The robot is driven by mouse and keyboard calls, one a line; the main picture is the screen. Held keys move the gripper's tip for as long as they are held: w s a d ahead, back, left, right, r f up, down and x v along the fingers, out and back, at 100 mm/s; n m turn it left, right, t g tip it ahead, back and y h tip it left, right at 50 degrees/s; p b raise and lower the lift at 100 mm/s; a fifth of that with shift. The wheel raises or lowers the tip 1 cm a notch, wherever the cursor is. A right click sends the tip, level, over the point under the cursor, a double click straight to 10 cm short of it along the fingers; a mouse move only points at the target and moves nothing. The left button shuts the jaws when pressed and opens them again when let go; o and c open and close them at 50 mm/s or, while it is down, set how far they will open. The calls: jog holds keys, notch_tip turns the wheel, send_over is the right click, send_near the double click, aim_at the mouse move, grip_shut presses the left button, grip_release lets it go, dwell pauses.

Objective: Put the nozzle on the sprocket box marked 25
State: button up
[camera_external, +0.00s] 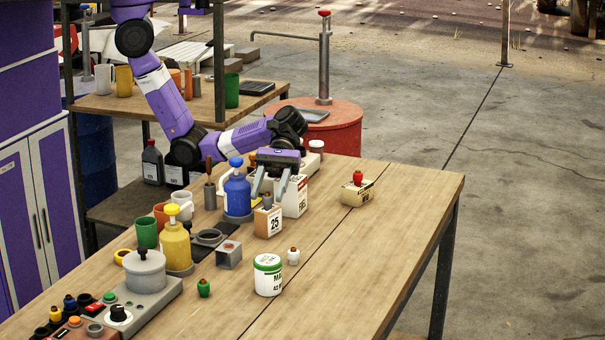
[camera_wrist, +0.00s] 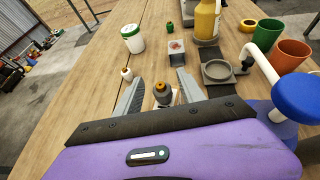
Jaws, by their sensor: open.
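The sprocket box marked 25 (camera_external: 268,223) stands upright on the wooden bench, in front of a larger white box. A small dark grey nozzle with an orange top (camera_wrist: 163,90) appears to stand upright on that box; in the external view it is small and partly hidden by the fingers. My gripper (camera_external: 268,196) is open above the box, its fingers on either side of the nozzle. In the wrist view, the open gripper (camera_wrist: 160,77) shows a gap beside the nozzle. The box is mostly hidden there beneath the nozzle and gripper.
A blue bottle (camera_external: 237,194) stands close left of my gripper, with the white box (camera_external: 295,197) behind. A white tub (camera_external: 268,276), white fitting (camera_external: 293,256), green fitting (camera_external: 203,288) and metal cube (camera_external: 228,254) stand nearer.

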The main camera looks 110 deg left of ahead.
jog(key=b+v, duration=0.1)
jog(key=v, duration=0.7)
jog(key=shift+a+b, duration=0.25)
jog(key=shift+b, duration=0.1)
jog(key=shift+r, duration=0.1)
